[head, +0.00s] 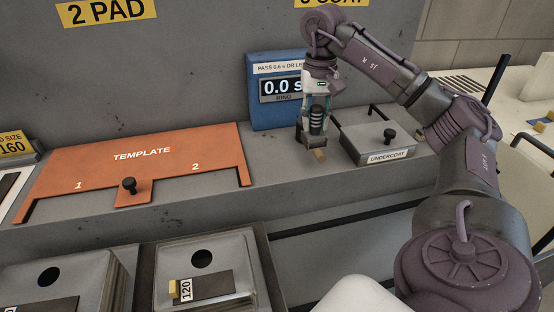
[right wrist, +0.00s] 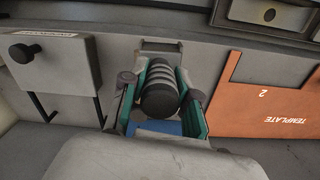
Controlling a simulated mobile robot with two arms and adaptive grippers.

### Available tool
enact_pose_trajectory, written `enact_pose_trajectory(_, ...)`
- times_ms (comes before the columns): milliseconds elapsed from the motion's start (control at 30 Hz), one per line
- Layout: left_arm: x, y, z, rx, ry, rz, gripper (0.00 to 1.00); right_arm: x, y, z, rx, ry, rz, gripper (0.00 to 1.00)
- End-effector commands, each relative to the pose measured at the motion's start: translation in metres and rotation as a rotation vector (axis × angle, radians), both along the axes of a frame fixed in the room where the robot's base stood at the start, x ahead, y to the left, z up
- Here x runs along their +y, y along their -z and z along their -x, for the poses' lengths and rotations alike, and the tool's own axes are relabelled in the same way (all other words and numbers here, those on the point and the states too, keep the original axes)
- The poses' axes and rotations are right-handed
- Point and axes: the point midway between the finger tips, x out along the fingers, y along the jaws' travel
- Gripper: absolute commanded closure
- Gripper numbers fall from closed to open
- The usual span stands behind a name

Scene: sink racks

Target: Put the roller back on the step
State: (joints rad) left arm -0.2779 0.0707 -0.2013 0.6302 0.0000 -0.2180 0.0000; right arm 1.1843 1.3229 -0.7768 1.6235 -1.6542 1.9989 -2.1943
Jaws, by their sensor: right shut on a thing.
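My right gripper (head: 315,130) is upright, pointing down over the grey step (head: 275,150). It is shut on a dark ribbed cylinder, which I take to be the roller (head: 317,118). In the right wrist view the roller (right wrist: 160,90) sits between the green finger pads of the right gripper (right wrist: 162,98). A small brownish block (head: 319,155) shows just below the fingers; I cannot tell whether it is part of the roller or whether it touches the step. My left gripper is not in view.
The orange template (head: 90,175) lies left of the gripper. The undercoat box (head: 375,138) with a black knob stands close on its right. A blue timer (head: 265,110) stands behind. Sanding pads (head: 205,260) are on the lower front level. Bare step lies between template and box.

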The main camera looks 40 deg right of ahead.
Motion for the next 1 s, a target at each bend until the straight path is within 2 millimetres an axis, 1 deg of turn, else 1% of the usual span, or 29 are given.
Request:
enact_pose_trajectory(33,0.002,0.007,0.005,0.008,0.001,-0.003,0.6,-0.004,0.001,0.003,-0.005,0.014,-0.004,1.0)
enact_pose_trajectory(100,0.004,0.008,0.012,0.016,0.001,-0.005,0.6,-0.006,0.001,0.003,-0.005,0.022,-0.007,1.0)
enact_pose_trajectory(167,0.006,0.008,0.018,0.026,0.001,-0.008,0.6,-0.004,0.003,-0.003,-0.005,0.025,-0.01,1.0)
enact_pose_trajectory(267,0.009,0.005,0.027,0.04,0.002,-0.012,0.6,0.004,0.013,-0.02,-0.002,0.023,-0.011,1.0)
enact_pose_trajectory(300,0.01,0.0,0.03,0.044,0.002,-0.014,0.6,0.007,0.016,-0.029,-0.002,0.023,-0.011,1.0)
enact_pose_trajectory(400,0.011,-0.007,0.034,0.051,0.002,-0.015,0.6,0.017,0.03,-0.051,-0.002,0.024,-0.011,1.0)
enact_pose_trajectory(500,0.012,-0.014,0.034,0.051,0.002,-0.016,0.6,0.025,0.043,-0.071,-0.002,0.025,-0.01,1.0)
enact_pose_trajectory(600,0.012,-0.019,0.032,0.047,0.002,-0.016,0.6,0.031,0.055,-0.087,-0.003,0.025,-0.009,1.0)
enact_pose_trajectory(700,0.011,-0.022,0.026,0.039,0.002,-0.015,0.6,0.034,0.062,-0.097,-0.004,0.026,-0.009,1.0)
enact_pose_trajectory(867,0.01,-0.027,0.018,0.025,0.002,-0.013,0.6,0.036,0.074,-0.101,-0.001,0.025,-0.007,1.0)
enact_pose_trajectory(1000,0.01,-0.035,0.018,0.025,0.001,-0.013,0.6,0.036,0.094,-0.1,0.0,0.026,-0.006,1.0)
